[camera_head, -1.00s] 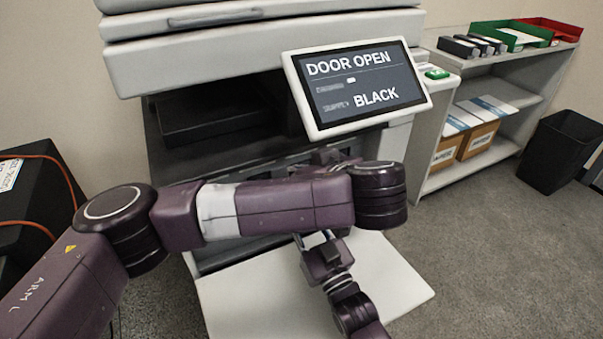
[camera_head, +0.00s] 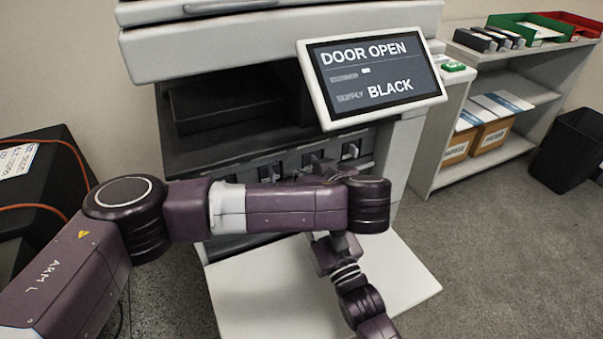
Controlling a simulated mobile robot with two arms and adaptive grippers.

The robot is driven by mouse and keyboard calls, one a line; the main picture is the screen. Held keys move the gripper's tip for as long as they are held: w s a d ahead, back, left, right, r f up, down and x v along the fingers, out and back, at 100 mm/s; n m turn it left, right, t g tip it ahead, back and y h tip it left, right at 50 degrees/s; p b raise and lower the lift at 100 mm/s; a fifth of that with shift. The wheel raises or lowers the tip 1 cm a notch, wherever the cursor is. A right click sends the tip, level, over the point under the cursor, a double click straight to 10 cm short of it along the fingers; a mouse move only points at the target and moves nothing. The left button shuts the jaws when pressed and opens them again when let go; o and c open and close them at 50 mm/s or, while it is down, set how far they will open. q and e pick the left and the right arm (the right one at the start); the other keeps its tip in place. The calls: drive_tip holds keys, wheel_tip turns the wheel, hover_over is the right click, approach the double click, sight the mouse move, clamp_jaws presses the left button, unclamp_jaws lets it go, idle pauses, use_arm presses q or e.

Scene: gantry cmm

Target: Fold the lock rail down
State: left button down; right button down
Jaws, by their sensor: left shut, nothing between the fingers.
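The open grey machine has a dark cavity with a row of supply slots (camera_head: 350,152) below the tilted screen. A long dark strip (camera_head: 285,152) runs across just above the slots; it appears to be the lock rail, raised off their fronts. My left gripper (camera_head: 314,166) is shut and empty in front of the middle slots, below the strip. Whether it touches anything there is unclear. My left forearm hides the lower part of the slot row. My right gripper (camera_head: 328,243) is below that forearm, over the pale door, with its fingertips mostly hidden.
The screen (camera_head: 372,78) reads DOOR OPEN and BLACK and juts out above the slots at right. The pale open door (camera_head: 270,300) extends out in front. A shelf unit (camera_head: 500,157) with boxes and trays and a black bin (camera_head: 567,150) stand at right.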

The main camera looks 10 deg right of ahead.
drive_tip(key=shift+a+f, duration=0.1)
drive_tip(key=shift+f, duration=0.6)
use_arm(q)
drive_tip(key=shift+s+d+f, duration=0.3)
drive_tip(key=shift+s+f, duration=0.35)
drive_tip(key=shift+s, duration=0.1)
use_arm(e)
drive_tip(key=shift+r, duration=0.15)
use_arm(q)
drive_tip(key=shift+a, duration=0.1)
use_arm(e)
drive_tip(key=shift+r, duration=0.1)
drive_tip(key=c, duration=1.6)
unclamp_jaws()
use_arm(q)
drive_tip(key=shift+w+a+f, duration=0.1)
drive_tip(key=shift+w+a, duration=0.05)
use_arm(e)
drive_tip(key=shift+r, duration=0.15)
